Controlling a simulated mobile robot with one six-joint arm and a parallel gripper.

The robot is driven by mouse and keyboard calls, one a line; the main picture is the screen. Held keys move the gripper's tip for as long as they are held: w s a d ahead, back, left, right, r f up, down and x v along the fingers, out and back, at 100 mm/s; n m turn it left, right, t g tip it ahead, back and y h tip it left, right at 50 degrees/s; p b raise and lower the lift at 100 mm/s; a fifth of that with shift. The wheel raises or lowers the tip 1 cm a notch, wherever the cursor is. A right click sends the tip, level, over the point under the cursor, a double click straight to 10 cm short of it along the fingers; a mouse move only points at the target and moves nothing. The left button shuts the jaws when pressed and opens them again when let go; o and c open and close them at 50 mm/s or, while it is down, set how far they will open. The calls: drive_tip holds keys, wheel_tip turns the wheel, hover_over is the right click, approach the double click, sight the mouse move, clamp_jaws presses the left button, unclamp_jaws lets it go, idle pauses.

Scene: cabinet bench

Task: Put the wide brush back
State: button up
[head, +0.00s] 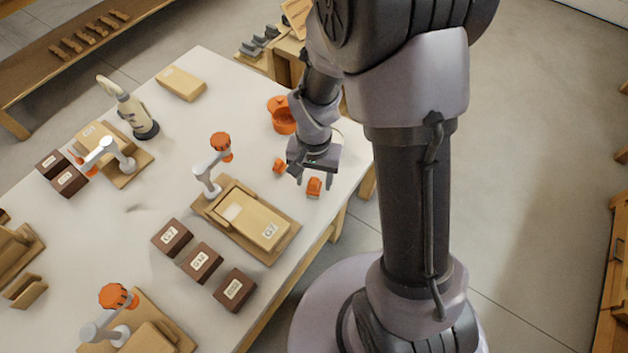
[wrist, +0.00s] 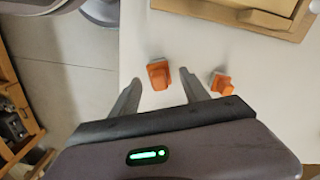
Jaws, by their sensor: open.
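Two small orange pieces lie on the white table near its right edge. The larger one (head: 314,187) is beneath my gripper (head: 314,180); in the wrist view this orange piece (wrist: 159,75) shows between the fingertips (wrist: 160,78). The smaller orange piece (head: 279,166) lies to the left of it in the head view, and to the right of my gripper in the wrist view (wrist: 221,83). I cannot tell for sure that either is the wide brush. My gripper is open, points down and holds nothing.
An orange pot (head: 281,116) stands behind my gripper. A wooden board with a lidded box (head: 248,217) and an orange-topped grey lamp-like stand (head: 212,160) lie left. Several dark labelled blocks (head: 202,262) sit farther front. The table's right edge is close.

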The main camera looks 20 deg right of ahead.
wheel_tip(320, 180, up, 10)
drive_tip(key=p, duration=0.3)
wheel_tip(320, 180, up, 8)
drive_tip(key=f+t, duration=0.1)
drive_tip(key=t, duration=0.1)
hover_over(314, 181)
drive_tip(key=s, duration=0.1)
drive_tip(key=s+a+r+n+t+y, duration=0.2)
drive_tip(key=s+a+r+t, duration=0.1)
drive_tip(key=s+r, duration=0.8)
drive_tip(key=shift+s+a+r+t, duration=0.3)
drive_tip(key=shift+a+r+t, duration=0.1)
drive_tip(key=shift+r, duration=0.3)
